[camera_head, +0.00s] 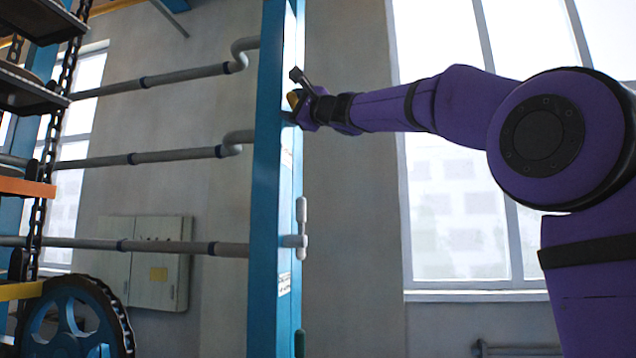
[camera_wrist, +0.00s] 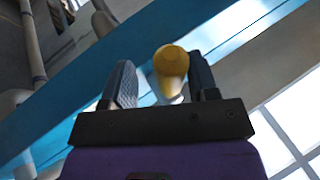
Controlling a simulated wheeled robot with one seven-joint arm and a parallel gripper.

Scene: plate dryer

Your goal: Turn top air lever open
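The top air lever (camera_wrist: 171,64) has a rounded yellow knob and sits between the two fingers of my gripper (camera_wrist: 164,80) in the wrist view. The fingers are apart. A gap shows between the knob and the left finger; the right finger is very close, and I cannot tell if it touches. In the head view, a small yellow part of the lever (camera_head: 293,99) shows at the upper part of the blue post, beside my gripper (camera_head: 297,92). Most of the lever there is hidden by my gripper.
Grey pipes (camera_head: 185,75) run left from the post. A chain-and-wheel machine (camera_head: 70,320) stands left. Windows are behind my arm.

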